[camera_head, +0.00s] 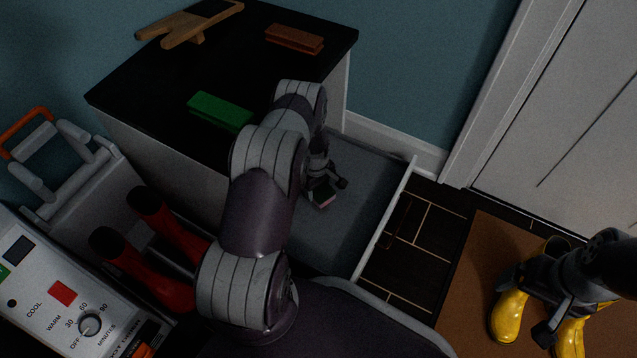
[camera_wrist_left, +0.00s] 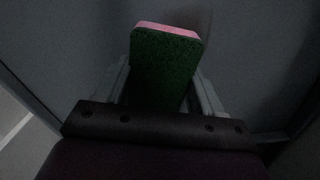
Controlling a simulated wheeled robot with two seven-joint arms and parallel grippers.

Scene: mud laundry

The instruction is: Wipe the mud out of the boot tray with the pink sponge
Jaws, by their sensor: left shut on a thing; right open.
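The pink sponge (camera_wrist_left: 165,62), with a dark green face and a pink edge, is held in my left gripper (camera_wrist_left: 163,85). My left gripper also shows in the head view (camera_head: 326,184), low inside a grey tray-like compartment (camera_head: 372,168) with a pale rim, beside the dark-topped cabinet. The sponge shows there as a small pinkish block (camera_head: 324,199). I cannot tell whether it touches the floor. Mud is hard to make out in the dim light. My left arm hides part of the compartment. My right gripper (camera_head: 540,308) is open by the yellow boots (camera_head: 509,315).
A green block (camera_head: 220,111), a brown brush-like block (camera_head: 294,39) and a wooden rack (camera_head: 190,27) are on the cabinet top (camera_head: 262,75). Red boots (camera_head: 165,285) and a dial panel (camera_head: 75,300) are at left. A brown mat (camera_head: 480,250) lies before the door.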

